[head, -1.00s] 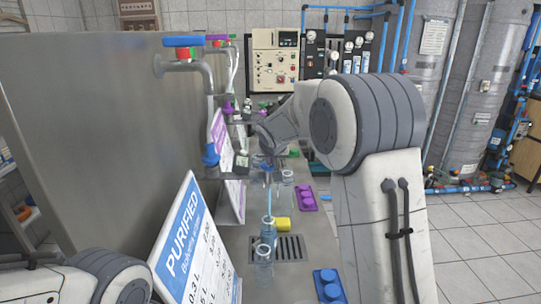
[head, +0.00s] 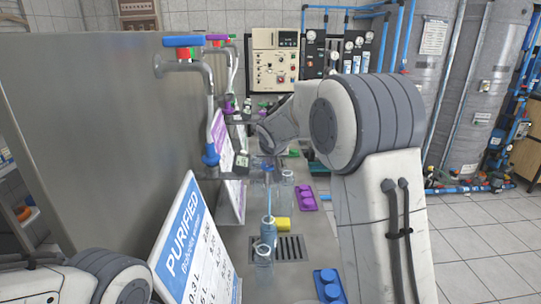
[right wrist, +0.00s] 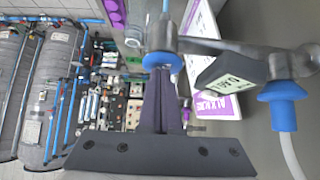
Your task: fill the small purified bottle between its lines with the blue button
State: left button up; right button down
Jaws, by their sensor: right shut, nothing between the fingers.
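The PURIFIED sign (head: 186,235) stands at the left of the bench. Beside it, a small clear bottle (head: 268,236) with bluish contents stands upright near the drain grate. A thin pale-blue streak runs down to its mouth from a blue-ended spout (head: 267,170). I cannot make out its fill lines or level. My right gripper (right wrist: 165,78) is shut and empty, its fingertips at the blue spout end (right wrist: 162,60) in the right wrist view; I cannot tell whether they touch. A blue button pad (head: 328,285) lies at the front. My left gripper is out of view.
Another clear bottle (head: 263,256) stands in front, and a clear jar (head: 287,185) behind. A yellow block (head: 283,225) and purple pad (head: 305,197) lie to the right. A tap (head: 210,100) with a blue nozzle hangs at left. A small display (right wrist: 232,82) is close to my fingers.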

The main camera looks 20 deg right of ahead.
aim_at(271, 168)
jog(key=shift+s+f, duration=0.15)
jog(key=shift+f, duration=0.25)
notch_tip(271, 168, up, 5)
jog(key=p, duration=0.3)
jog(key=shift+p, duration=0.3)
jog(key=b+v, duration=0.3)
jog(key=v, duration=0.6)
jog(key=shift+s+r, duration=0.2)
jog(key=shift+r, duration=0.05)
jog(key=shift+a, duration=0.1)
dwell(0.4)
